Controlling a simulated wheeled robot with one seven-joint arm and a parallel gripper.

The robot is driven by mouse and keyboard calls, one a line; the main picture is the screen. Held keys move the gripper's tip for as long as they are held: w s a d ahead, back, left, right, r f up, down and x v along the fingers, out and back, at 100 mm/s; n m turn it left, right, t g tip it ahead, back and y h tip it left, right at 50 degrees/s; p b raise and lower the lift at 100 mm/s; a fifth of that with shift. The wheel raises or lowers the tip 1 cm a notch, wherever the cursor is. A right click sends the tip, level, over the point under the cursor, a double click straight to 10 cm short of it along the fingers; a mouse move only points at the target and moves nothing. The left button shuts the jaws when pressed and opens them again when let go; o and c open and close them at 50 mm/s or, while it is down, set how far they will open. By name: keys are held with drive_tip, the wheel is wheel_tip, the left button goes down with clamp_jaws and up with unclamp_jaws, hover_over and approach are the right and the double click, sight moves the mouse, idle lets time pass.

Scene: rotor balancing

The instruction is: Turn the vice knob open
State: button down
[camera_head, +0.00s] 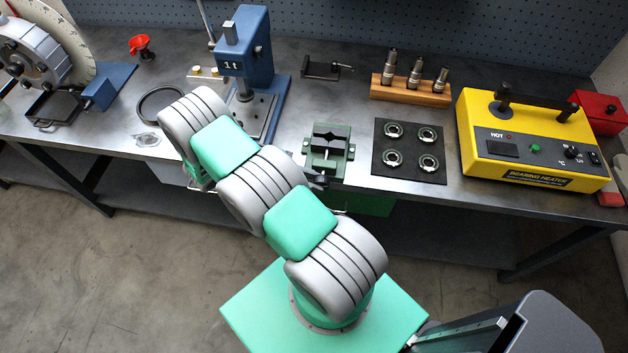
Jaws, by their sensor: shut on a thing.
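The green vice (328,148) stands near the front edge of the bench, with dark jaw blocks and a pale screw running between them.
A blue press (246,60) stands left of the vice. A dark mat with several bearing rings (428,162) and a yellow bearing heater (535,145) lie to the right. A wooden block (410,90) holds metal cylinders behind. Bare bench shows between vice and mat.

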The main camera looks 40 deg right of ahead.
drive_tip(key=shift+f, duration=0.1)
drive_tip(key=c, duration=1.5)
unclamp_jaws()
drive_tip(key=shift+r+t+y, duration=0.2)
drive_tip(key=shift+t+y, duration=0.1)
drive_tip(key=shift+t, duration=0.1)
